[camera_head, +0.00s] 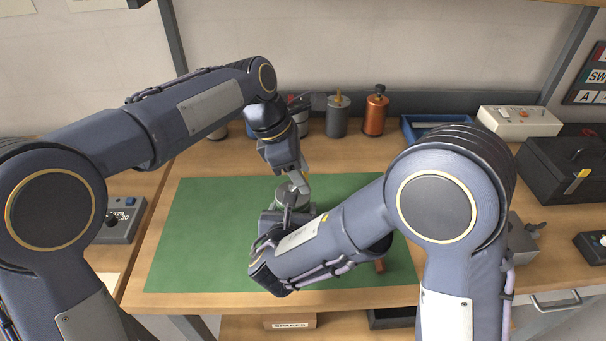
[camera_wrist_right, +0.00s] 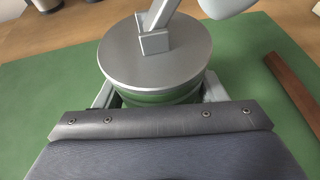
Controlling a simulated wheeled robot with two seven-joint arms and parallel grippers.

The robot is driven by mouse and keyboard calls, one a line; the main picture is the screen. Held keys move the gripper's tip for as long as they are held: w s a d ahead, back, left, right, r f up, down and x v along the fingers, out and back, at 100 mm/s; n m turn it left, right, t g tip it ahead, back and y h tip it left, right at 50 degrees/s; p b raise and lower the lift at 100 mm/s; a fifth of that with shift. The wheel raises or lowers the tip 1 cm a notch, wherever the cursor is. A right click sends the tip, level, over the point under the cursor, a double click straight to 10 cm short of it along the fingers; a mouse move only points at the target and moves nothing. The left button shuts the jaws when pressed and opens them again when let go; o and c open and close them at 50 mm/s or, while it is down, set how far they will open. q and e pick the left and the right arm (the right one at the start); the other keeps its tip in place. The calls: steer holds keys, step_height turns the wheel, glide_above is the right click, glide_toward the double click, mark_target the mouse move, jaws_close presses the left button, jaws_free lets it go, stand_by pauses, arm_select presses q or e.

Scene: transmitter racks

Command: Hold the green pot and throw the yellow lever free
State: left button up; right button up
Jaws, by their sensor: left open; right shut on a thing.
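The green pot (camera_wrist_right: 160,98) stands on the green mat, its body mostly hidden under a wide grey round lid (camera_wrist_right: 135,65). The lid also shows in the head view (camera_head: 283,190). My right gripper (camera_wrist_right: 160,95) is shut on the pot, with a pale finger on each side below the lid. My left gripper (camera_head: 303,178) is open just above the lid. In the right wrist view a slanted grey bar meets small grey blocks (camera_wrist_right: 154,43) on the lid; I cannot tell whether the bar is a left fingertip. I cannot make out a yellow lever on the pot.
A green mat (camera_head: 190,255) covers the middle of the bench. A brown strip (camera_wrist_right: 295,80) lies right of the pot. A grey canister (camera_head: 337,118), an orange canister (camera_head: 375,115) and a white box (camera_head: 519,122) stand behind. A black box (camera_head: 565,165) is at right, a dial box (camera_head: 120,222) at left.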

arm_select(q)
steer(key=shift+d+f, duration=0.25)
steer(key=shift+f, duration=0.3)
jaws_close()
steer(key=shift+d+f+y, duration=0.2)
steer(key=shift+d+y, duration=0.2)
steer(key=shift+y, duration=0.6)
jaws_free()
